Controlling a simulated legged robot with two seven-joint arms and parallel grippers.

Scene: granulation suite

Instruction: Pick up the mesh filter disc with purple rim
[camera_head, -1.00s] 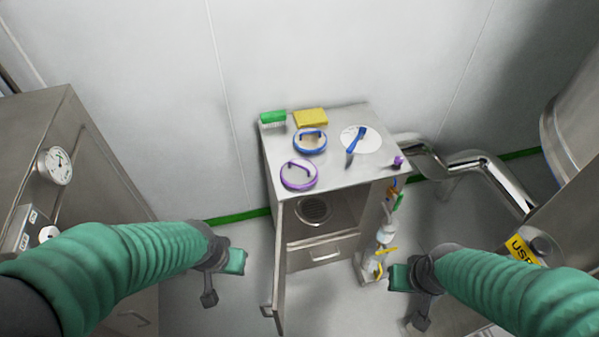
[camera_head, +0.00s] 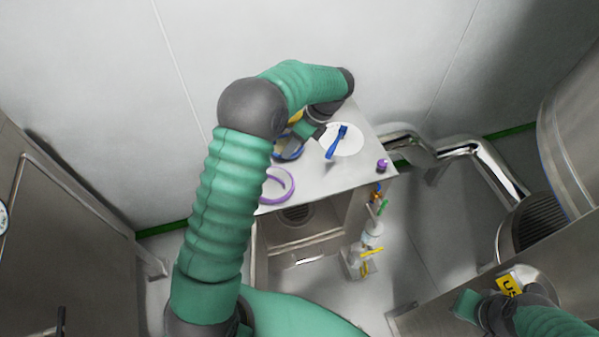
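The mesh filter disc with purple rim (camera_head: 291,185) lies on the steel cabinet top near its front left edge. My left arm hides its left part. My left gripper (camera_head: 306,136) is bent back over the cabinet top, above and behind the purple disc and apart from it. It is over or beside a blue-rimmed disc (camera_head: 289,155), which it partly hides. Whether its fingers are open or shut cannot be made out. My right gripper (camera_head: 469,304) is low at the right, away from the cabinet, with its opening unclear.
A blue-handled tool (camera_head: 337,141) lies on a white round sheet (camera_head: 351,143) at the cabinet top's right. A small purple item (camera_head: 382,165) stands at the right edge. A yellow sponge (camera_head: 296,117) is mostly hidden. Steel pipes (camera_head: 470,158) run at right.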

